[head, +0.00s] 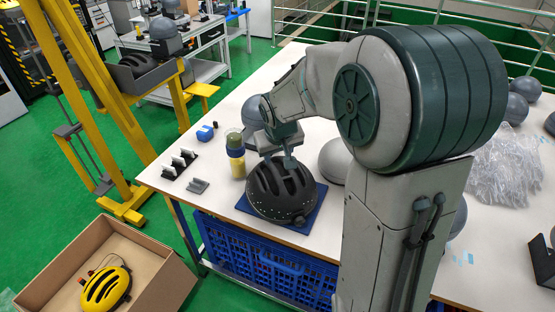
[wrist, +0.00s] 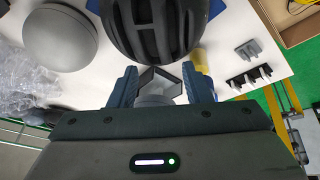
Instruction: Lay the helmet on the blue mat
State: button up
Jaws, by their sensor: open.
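The black vented helmet (head: 282,192) lies on the blue mat (head: 317,205) on the white table, its shell up. The mat shows around its edges. In the wrist view the helmet (wrist: 155,25) fills the top middle, beyond the fingertips. My gripper (head: 280,152) is just behind the helmet's far edge. Its two blue fingers stand wide apart in the wrist view (wrist: 161,77), with no part of the helmet clearly between them. I cannot tell whether a finger still touches the shell.
A yellow and dark green bottle (head: 236,160) stands left of the mat, close to it. Small black brackets (head: 180,163) and a blue item (head: 205,133) lie farther left. A grey dome (head: 335,160) is right of the helmet. A yellow helmet (head: 106,288) lies in a floor carton (head: 160,270).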

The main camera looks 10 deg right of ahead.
jog(key=s+d+r, duration=0.1)
jog(key=s+r, duration=0.1)
jog(key=s, duration=1)
jog(key=s+d+r+m+g, duration=0.1)
jog(key=s+r, duration=0.2)
jog(key=s, duration=0.9)
jog(key=shift+r+m+y, duration=0.2)
jog(key=shift+m+y, duration=0.1)
